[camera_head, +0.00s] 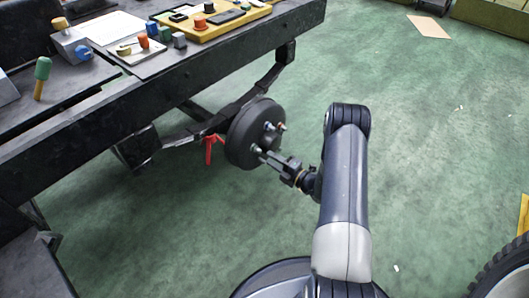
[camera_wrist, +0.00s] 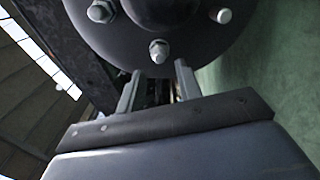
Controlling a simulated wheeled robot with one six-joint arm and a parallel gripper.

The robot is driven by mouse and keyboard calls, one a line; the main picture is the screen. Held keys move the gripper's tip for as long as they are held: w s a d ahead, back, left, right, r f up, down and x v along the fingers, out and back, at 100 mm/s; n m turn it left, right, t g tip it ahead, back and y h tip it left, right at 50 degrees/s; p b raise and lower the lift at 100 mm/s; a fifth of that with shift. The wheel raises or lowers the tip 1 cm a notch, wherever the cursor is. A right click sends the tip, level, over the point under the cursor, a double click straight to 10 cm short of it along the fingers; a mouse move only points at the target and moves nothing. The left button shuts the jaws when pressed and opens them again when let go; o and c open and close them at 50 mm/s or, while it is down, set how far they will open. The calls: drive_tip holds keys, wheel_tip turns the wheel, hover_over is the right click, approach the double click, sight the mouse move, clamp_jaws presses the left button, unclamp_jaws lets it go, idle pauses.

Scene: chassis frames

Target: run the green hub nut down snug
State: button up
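The dark round hub (camera_head: 246,136) hangs at the end of an axle under the chassis frame, its face with studs and nuts turned to the right. My gripper (camera_head: 266,157) is at the lower part of that face. In the wrist view, my gripper (camera_wrist: 157,72) has its two fingers apart. A metal nut on a stud (camera_wrist: 159,50) lies just beyond and between the fingertips, with no grip on it visible. Two more nuts show at upper left (camera_wrist: 101,11) and upper right (camera_wrist: 224,15). I cannot tell for certain which nut is green.
A red stand-like piece (camera_head: 209,149) is left of the hub, under the frame (camera_head: 150,95). A yellow tray (camera_head: 228,22) with small parts and a green-topped peg (camera_head: 42,72) are on top. The green floor right of my arm is mostly clear; a tyre (camera_head: 505,270) stands at lower right.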

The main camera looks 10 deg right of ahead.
sight(257, 149)
drive_tip(key=p+v, duration=0.1)
drive_tip(key=v, duration=0.4)
drive_tip(key=b+x, duration=0.3)
drive_tip(key=x, duration=0.8)
drive_tip(key=shift+w+a, duration=0.1)
drive_tip(key=shift+a, duration=0.05)
drive_tip(key=shift+n, duration=0.3)
